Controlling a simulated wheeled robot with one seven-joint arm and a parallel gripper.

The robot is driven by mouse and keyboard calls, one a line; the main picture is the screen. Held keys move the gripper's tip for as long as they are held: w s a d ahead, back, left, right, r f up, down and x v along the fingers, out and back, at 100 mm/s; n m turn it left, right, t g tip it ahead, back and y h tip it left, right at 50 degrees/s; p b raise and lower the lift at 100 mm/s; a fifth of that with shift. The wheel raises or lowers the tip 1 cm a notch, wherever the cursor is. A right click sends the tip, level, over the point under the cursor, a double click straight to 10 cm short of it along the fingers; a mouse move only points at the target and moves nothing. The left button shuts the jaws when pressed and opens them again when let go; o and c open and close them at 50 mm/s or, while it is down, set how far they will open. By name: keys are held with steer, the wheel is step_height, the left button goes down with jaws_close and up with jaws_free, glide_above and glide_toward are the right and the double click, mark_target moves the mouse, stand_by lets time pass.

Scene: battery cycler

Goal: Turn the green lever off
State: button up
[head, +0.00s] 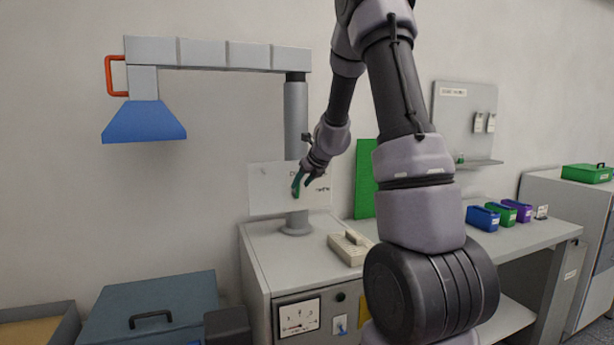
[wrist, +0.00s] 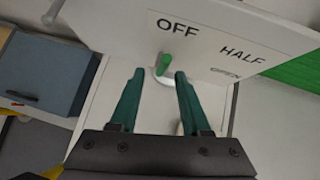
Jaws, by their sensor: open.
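The green lever (wrist: 164,62) shows in the wrist view as a short green grip by a pale curved base. It is just below the word OFF on a white label plate (wrist: 205,28), which also reads HALF and OPEN farther right. My gripper (wrist: 158,77) is open, its two dark green fingers on either side of the lever's line, with the lever just beyond the tips. I cannot tell if they touch. In the head view my gripper (head: 301,187) is in front of the label plate (head: 265,199), and the lever cannot be made out clearly.
A grey post (head: 296,120) carries an overhead duct with a blue hood (head: 145,122). A beige device (head: 350,247) sits on the cabinet top right of the post. A green panel (head: 365,180) stands behind. Blue, green and purple bins (head: 483,217) stand farther right.

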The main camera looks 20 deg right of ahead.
steer(key=a+v, duration=0.1)
steer(key=v, duration=0.6)
steer(key=shift+d, duration=0.4)
